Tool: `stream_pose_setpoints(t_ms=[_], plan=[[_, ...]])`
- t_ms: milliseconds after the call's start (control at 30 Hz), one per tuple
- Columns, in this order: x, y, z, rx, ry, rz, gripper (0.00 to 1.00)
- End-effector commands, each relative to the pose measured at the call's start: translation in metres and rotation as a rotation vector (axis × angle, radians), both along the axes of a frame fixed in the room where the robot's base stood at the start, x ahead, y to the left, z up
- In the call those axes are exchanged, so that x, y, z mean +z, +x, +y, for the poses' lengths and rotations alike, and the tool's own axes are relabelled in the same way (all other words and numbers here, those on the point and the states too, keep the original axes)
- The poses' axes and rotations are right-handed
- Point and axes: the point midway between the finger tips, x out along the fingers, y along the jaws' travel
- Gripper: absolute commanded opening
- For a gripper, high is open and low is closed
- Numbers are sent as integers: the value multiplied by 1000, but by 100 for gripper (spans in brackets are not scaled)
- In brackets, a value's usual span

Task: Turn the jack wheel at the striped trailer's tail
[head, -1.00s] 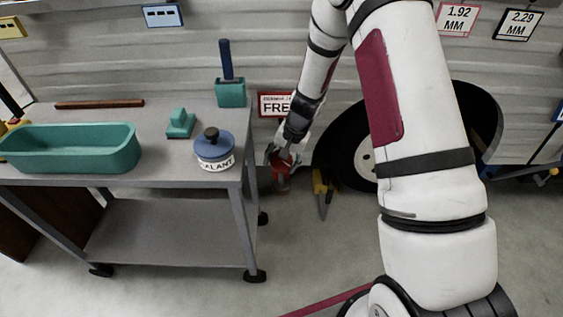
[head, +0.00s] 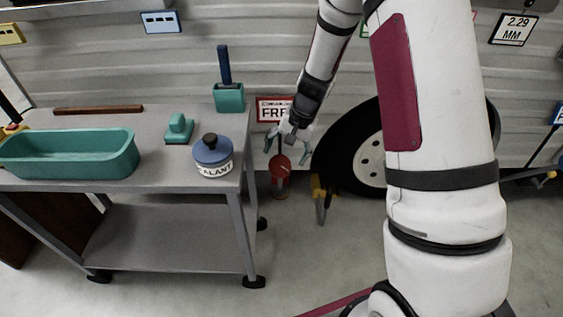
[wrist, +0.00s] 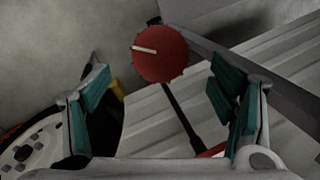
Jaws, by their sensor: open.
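The jack wheel is a red disc with a knobbed rim and a pale bar on its face. In the head view the jack wheel (head: 280,166) stands low on a short post below the striped trailer (head: 320,70). In the wrist view the jack wheel (wrist: 160,54) is ahead of the fingers, between their lines, with a dark rod behind it. My gripper (head: 287,150) is open just above the wheel. Its teal fingers also show in the wrist view (wrist: 160,82), spread wide on either side and holding nothing. I see no clear contact with the wheel.
A grey cart (head: 242,180) stands close left of the wheel, bearing a teal tub (head: 70,160) and a blue-lidded sealant jar (head: 213,158). A trailer tyre (head: 340,160) and a yellow-black tool (head: 320,195) are close right. The floor in front is clear.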

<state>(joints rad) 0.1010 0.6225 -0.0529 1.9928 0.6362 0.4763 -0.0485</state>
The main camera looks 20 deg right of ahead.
Motion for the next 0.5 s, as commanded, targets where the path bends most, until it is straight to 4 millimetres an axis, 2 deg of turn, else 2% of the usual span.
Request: stream_pose_setpoints(t_ms=[33, 200, 500], plan=[[11, -1, -2, 2, -1, -4, 78], [35, -5, -7, 2, 0, -2, 78], [47, -9, -10, 2, 0, 2, 78]])
